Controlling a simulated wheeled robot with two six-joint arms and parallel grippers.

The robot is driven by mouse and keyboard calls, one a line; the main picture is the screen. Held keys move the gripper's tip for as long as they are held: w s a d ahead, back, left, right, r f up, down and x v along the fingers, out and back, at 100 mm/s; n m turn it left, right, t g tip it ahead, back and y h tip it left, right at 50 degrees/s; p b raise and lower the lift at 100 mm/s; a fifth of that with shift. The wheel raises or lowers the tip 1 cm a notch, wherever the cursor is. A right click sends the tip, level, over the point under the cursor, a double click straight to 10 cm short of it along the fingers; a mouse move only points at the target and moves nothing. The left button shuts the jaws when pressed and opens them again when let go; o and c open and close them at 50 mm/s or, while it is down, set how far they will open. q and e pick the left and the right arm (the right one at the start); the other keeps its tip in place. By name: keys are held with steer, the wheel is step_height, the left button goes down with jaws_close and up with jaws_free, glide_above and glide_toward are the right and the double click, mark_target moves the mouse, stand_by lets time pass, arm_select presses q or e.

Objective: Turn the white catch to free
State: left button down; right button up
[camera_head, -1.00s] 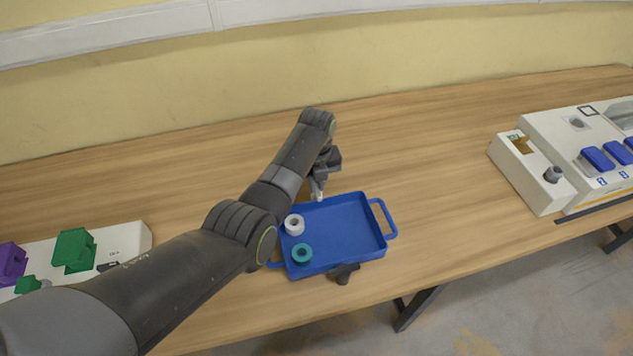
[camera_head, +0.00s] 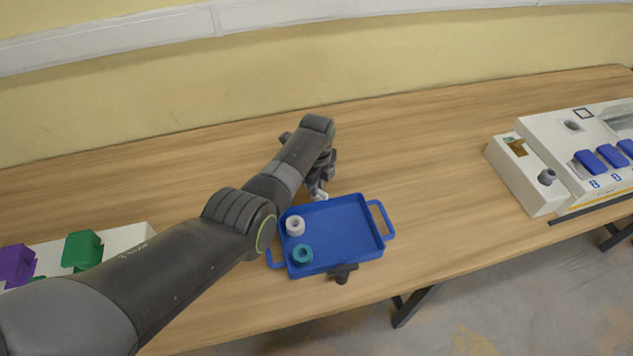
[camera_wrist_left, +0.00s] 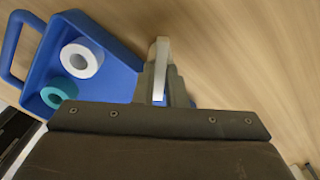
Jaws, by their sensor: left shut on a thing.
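The white catch (camera_head: 319,195) shows as a small white piece at the far edge of the blue tray (camera_head: 345,236). My left gripper (camera_head: 318,188) is shut on it. In the left wrist view the catch (camera_wrist_left: 160,68) appears as a narrow white strip between the fingers of my left gripper (camera_wrist_left: 161,85). The fingers hide its base, so I cannot tell its exact setting. The tray (camera_wrist_left: 115,72) lies beside the fingers.
A white ring (camera_head: 295,225) and a teal ring (camera_head: 302,254) sit in the tray's left part. The table between is clear.

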arm_select(q)
steer(key=n, duration=0.5)
steer(key=shift+n+p, duration=0.3)
steer(key=shift+p, duration=0.1)
steer(key=shift+n, duration=2.2)
steer(key=shift+w, duration=0.1)
steer(key=c, duration=1.5)
jaws_free()
steer(key=shift+r+p, duration=0.15)
steer(key=shift+p, duration=0.15)
steer(key=shift+r, duration=0.25)
step_height(320, 180, up, 5)
steer(key=shift+f+p, duration=0.15)
steer(key=shift+p, duration=0.75)
step_height(320, 180, up, 12)
steer(key=shift+f+b, duration=0.1)
steer(key=shift+b, duration=0.6)
